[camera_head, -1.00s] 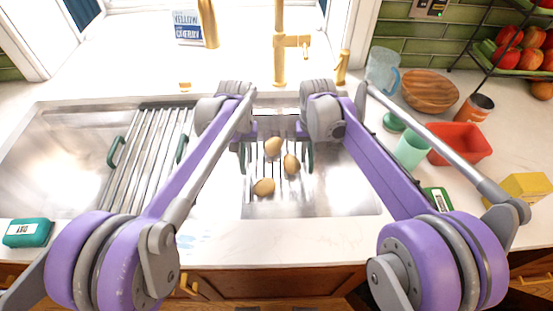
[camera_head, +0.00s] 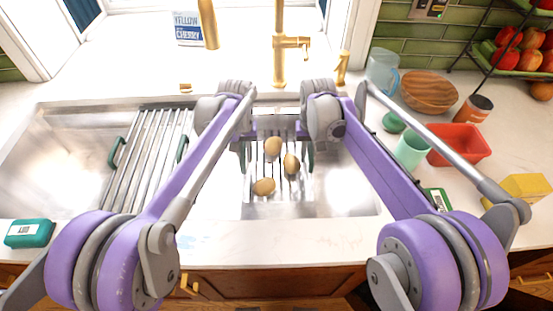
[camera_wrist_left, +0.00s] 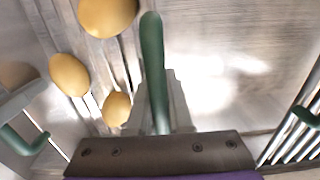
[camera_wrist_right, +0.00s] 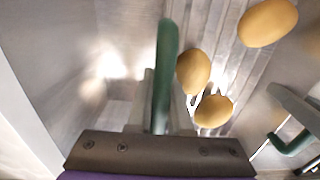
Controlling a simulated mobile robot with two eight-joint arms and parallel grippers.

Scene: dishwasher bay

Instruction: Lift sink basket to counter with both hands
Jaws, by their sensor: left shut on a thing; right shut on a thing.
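The sink basket (camera_head: 278,188) is a rack of metal bars with green handles, in the right-hand sink basin. Several brown, egg-shaped items lie in it, one of them at the front (camera_head: 264,186). My left gripper (camera_wrist_left: 158,110) is shut on the basket's left green handle (camera_wrist_left: 152,60). My right gripper (camera_wrist_right: 160,110) is shut on the right green handle (camera_wrist_right: 165,70). In the head view both grippers are partly hidden by my own arms. I cannot tell how far the basket is above the basin floor.
A slatted rack (camera_head: 145,160) with green handles lies over the left basin. A gold faucet (camera_head: 280,45) stands behind the sink. On the right counter are a green cup (camera_head: 411,150), red bin (camera_head: 458,143) and wooden bowl (camera_head: 430,91). The white front counter strip (camera_head: 290,238) is bare.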

